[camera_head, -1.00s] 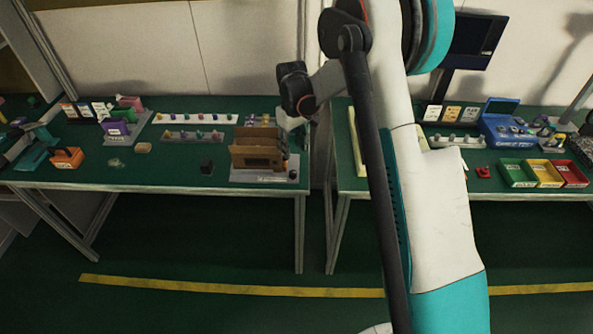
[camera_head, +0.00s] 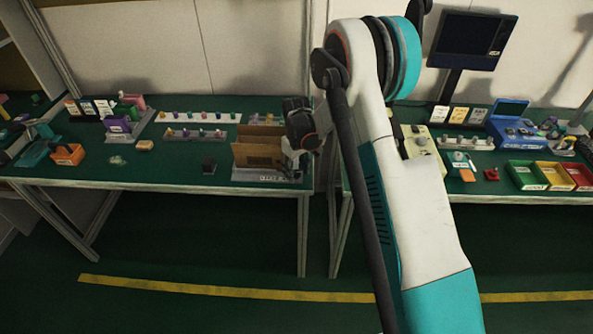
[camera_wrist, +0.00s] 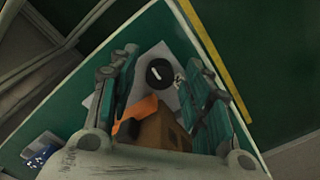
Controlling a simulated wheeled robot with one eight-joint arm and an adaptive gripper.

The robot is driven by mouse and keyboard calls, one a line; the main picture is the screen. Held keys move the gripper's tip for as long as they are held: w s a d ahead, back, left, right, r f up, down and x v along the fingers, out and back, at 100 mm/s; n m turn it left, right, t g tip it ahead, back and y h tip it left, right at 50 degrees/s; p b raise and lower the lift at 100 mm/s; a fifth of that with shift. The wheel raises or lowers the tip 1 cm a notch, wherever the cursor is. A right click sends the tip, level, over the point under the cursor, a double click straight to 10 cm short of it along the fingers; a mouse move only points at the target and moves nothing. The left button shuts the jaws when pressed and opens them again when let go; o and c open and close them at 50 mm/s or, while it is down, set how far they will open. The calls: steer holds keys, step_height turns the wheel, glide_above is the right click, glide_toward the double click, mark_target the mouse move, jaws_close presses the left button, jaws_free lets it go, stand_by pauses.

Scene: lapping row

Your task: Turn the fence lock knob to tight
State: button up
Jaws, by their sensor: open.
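The fence lock knob (camera_wrist: 158,72) is a round black disc with a white line across it, in the upper middle of the wrist view. My gripper (camera_wrist: 166,66) is open, with one finger on each side of the knob in the picture. Contact cannot be told. The knob sits on a pale grey base (camera_wrist: 143,66). A brown fence block (camera_wrist: 160,132) and an orange part lie below it in the wrist view. In the head view the brown fence (camera_head: 257,156) stands at the left table's right end, with my gripper at its right; the fingertips are not clear there.
Strips with several small pegs (camera_head: 193,133) lie behind. Green, yellow and red bins (camera_head: 526,176) stand on the right table. A gap separates the two tables.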

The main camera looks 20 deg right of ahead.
steer(key=shift+c, duration=0.4)
jaws_close()
steer(key=shift+m+b, duration=0.4)
steer(key=shift+m, duration=1.2)
steer(key=shift+o, duration=0.4)
jaws_free()
